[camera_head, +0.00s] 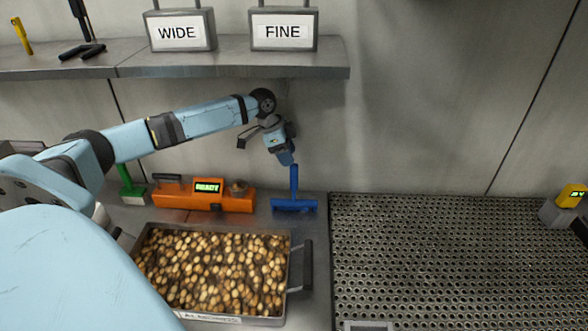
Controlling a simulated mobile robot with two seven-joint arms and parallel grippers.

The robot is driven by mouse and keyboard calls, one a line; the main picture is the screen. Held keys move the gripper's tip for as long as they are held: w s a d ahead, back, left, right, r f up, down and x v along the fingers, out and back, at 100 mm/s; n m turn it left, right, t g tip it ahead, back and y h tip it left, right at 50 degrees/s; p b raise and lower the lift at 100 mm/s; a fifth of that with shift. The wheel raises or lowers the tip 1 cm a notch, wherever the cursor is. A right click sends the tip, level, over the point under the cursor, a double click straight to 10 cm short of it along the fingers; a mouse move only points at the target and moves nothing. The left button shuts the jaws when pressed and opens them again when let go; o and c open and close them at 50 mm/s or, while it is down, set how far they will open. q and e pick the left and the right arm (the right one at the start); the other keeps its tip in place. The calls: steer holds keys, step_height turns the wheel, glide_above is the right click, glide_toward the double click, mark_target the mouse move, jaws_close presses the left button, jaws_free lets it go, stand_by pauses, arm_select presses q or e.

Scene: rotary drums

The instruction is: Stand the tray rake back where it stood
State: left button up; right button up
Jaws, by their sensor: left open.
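The tray rake (294,190) is blue, with an upright handle and a wide crosswise head. It stands head down on the steel counter, to the right of the orange unit and behind the tray's right end. My left gripper (272,138) is open, just above and slightly left of the top of the rake's handle. I see nothing held in it. Whether it touches the handle is hard to tell. My right gripper is not in view.
A metal tray (297,262) of almonds sits in front on the counter. Behind it are an orange unit (232,204) with a lit display and a green-handled tool (128,183). A shelf (230,62) with WIDE and FINE signs hangs above. A perforated surface (430,255) lies right.

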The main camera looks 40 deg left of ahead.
arm_select(q)
steer(key=v, duration=0.5)
stand_by(0.5)
